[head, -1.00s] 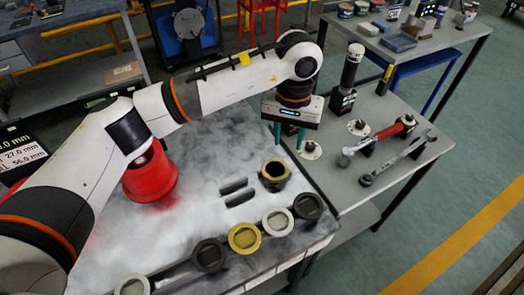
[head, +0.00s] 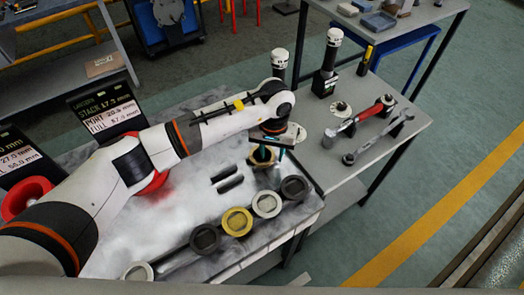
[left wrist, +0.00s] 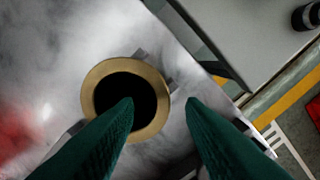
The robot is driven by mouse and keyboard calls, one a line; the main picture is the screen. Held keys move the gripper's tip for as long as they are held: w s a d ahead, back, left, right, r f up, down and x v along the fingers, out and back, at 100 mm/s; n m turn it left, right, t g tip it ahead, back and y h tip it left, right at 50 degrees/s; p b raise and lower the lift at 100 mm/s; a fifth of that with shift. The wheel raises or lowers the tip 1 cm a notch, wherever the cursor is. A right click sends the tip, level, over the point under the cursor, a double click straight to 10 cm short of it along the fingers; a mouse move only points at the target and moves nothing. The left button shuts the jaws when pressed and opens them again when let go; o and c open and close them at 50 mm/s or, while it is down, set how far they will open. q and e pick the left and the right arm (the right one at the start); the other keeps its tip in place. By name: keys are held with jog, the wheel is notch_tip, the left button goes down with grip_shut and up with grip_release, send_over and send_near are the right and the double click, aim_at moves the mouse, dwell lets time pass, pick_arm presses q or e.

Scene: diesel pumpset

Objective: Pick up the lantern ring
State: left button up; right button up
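A brass ring-shaped part (head: 257,161) with a dark round opening stands on the pale worktop near its right edge. In the left wrist view the brass rim (left wrist: 91,83) lies below my fingers. Several flat rings lie along the front edge: a yellow one (head: 236,222), a white one (head: 267,204) and dark ones (head: 294,188). I cannot tell from looks alone which is the lantern ring. My left gripper (left wrist: 158,101) is open with nothing between its green fingers. One fingertip shows over the opening, the other just outside the rim's right side. My right gripper is not in view.
Two dark slots (head: 228,177) lie left of the brass part. A red round object (head: 152,183) is partly behind my left arm. A grey side table (head: 375,130) holds a red-handled tool (head: 372,113), a wrench (head: 385,135) and black upright devices (head: 328,65). Dark sign panels stand behind.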

pick_arm(q)
jog(key=shift+f, duration=0.35)
grip_shut()
